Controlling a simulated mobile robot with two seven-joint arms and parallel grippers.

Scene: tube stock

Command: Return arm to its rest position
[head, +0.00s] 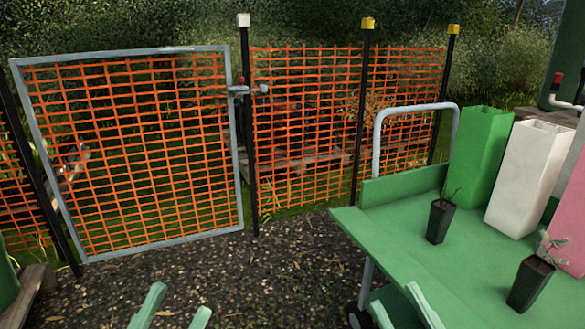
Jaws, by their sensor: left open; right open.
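My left gripper (175,309) shows at the bottom edge, left of centre, as two pale green fingers spread apart. It is empty, with gravel behind it in the picture. My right gripper (402,308) shows at the bottom edge, right of centre, in front of the green cart (390,213). Its two pale green fingers are apart with nothing between them. Only the finger ends show; the rest of both arms is out of view.
On the cart stand two small dark pots with seedlings (440,221) (530,284), a tall green container (480,150), a white one (528,178) and a pink one (572,215). An orange mesh gate (130,150) and fence stand behind. Open gravel (270,270) lies between.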

